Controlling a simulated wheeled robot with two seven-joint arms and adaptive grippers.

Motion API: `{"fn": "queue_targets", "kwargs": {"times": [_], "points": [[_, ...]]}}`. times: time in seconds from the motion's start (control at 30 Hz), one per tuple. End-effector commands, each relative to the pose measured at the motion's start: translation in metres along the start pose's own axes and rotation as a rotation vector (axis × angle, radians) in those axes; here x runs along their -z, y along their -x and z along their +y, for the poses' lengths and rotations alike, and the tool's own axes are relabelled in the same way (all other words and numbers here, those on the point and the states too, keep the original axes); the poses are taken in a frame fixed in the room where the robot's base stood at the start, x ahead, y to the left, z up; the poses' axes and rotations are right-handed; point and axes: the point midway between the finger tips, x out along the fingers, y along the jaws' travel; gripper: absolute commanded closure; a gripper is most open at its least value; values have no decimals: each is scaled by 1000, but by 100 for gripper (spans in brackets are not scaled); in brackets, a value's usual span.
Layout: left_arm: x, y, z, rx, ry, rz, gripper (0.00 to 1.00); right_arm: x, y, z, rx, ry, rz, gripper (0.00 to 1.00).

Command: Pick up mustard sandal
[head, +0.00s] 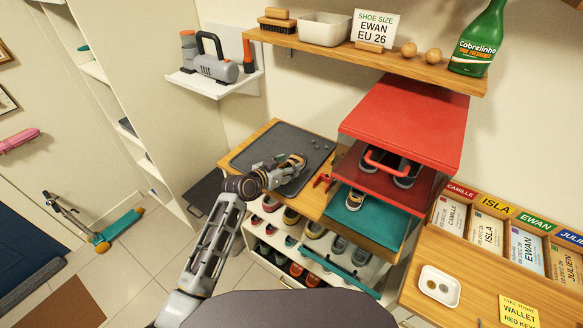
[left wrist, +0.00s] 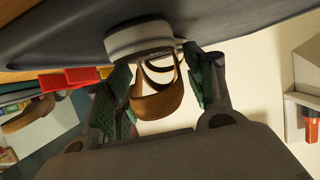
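The mustard sandal (head: 297,160) lies on a dark grey mat (head: 262,148) on top of the wooden-topped shoe cubby. In the left wrist view the sandal (left wrist: 155,100) shows its mustard strap loops and pale sole, with the sole against the mat. My left gripper (head: 283,170) reaches the sandal from the left. In the left wrist view its two green-padded fingers (left wrist: 157,85) stand apart on either side of the sandal, close to it. A light gap shows beside the right finger; contact at the tips is hard to tell. My right gripper is not in view.
Red and teal step-like shelves (head: 405,120) holding shoes stand just right of the mat. Cubbies with several shoes lie below. A wooden wall shelf (head: 400,65) hangs above. A small white tray (head: 440,287) and name cards are at right.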

Motion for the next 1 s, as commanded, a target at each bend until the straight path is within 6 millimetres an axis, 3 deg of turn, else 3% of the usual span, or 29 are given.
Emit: {"fn": "queue_targets", "kwargs": {"times": [0.03,0.2,0.57,0.77,1.0], "points": [[0,0,0,0,0,0,58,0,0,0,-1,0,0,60],[0,0,0,0,0,0,76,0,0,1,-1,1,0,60],[5,2,0,0,-1,1,76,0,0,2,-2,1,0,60],[22,9,0,1,-3,2,76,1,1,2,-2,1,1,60],[54,22,0,1,-4,3,76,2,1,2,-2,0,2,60]]}}
